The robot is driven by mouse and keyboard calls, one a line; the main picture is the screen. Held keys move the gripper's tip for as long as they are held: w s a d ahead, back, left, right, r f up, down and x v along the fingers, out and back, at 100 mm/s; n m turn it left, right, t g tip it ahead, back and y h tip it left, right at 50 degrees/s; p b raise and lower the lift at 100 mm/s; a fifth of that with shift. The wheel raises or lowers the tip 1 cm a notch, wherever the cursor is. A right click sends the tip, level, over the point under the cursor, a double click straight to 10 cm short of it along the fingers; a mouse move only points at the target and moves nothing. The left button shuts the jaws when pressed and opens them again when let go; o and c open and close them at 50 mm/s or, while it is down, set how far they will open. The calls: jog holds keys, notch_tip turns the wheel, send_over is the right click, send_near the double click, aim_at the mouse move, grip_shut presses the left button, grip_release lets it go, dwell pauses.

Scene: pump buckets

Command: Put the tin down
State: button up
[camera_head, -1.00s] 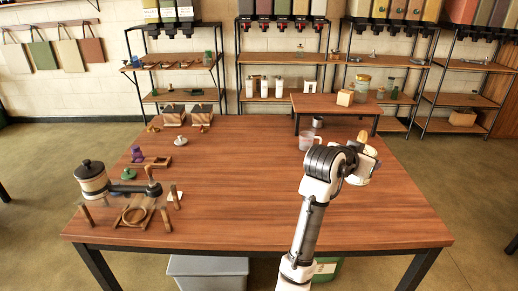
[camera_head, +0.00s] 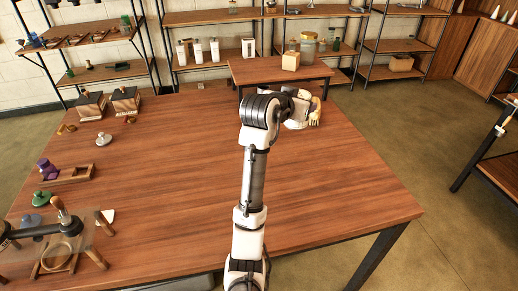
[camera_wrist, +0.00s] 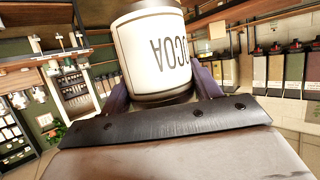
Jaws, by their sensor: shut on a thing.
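In the head view my gripper (camera_head: 302,106) is over the far right part of the large wooden table (camera_head: 340,200), just in front of the small raised table. My arm hides most of the tin there, and I cannot tell whether its base touches the wood.
Dark-topped boxes (camera_head: 125,98), a purple item (camera_head: 46,168) and a press stand (camera_head: 58,240) are at the left. The table's middle and right are clear.

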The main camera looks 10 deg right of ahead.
notch_tip(320, 180, down, 20)
jog(key=p, duration=0.2)
jog(key=shift+r+p, duration=0.15)
jog(key=shift+p, duration=0.25)
jog(key=shift+f, duration=0.2)
jog(key=o, duration=1.1)
jog(key=shift+c, duration=0.2)
jog(key=shift+o, duration=0.2)
